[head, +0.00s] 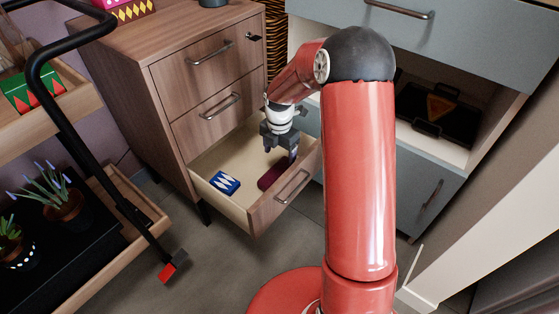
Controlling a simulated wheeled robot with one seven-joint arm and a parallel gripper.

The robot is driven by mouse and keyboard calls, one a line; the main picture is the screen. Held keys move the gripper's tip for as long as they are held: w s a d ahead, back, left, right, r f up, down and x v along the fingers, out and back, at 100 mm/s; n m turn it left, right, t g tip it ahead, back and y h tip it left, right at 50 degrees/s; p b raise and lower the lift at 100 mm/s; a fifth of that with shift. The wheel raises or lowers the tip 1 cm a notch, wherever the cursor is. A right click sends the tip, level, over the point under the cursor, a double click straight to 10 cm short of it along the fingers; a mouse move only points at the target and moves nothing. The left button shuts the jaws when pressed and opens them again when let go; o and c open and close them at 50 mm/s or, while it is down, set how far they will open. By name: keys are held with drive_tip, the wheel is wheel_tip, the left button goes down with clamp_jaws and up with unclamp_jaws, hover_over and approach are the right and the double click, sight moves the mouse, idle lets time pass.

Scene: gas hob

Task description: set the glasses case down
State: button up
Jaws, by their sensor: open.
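The glasses case appears to be the dark maroon rounded object (271,177) inside the open bottom drawer (232,209) of the wooden cabinet. It lies at the drawer's right side, close to the front panel. My gripper (282,153) points down into the drawer, just above the case's right end. Its jaws are open. The wrist is small in this view, and I cannot tell whether the fingers touch the case. Part of the case is hidden behind the gripper.
A blue and white patterned item (225,183) lies left of the case in the drawer. The drawer's front panel (284,188) and walls surround both. A black-framed cart (100,190) with potted plants stands at left. A grey cabinet (432,187) stands behind my arm at right.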

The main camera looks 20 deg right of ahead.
wheel_tip(320, 180, up, 5)
wheel_tip(320, 180, up, 7)
drive_tip(key=m+t, duration=0.1)
drive_tip(key=m, duration=0.3)
hover_over(280, 168)
drive_tip(key=s, duration=0.4)
drive_tip(key=s+a+r+m+t+h, duration=0.1)
drive_tip(key=s+a+r+m+t, duration=0.1)
drive_tip(key=s+r+m, duration=0.65)
drive_tip(key=s+r+m+t+y, duration=0.1)
drive_tip(key=s+r+m+t, duration=0.1)
drive_tip(key=s+m, duration=1)
drive_tip(key=s+r, duration=0.1)
drive_tip(key=s, duration=0.3)
drive_tip(key=shift+a+r+m+t+p, duration=0.3)
drive_tip(key=shift+r+m+p, duration=0.05)
drive_tip(key=shift+r, duration=0.1)
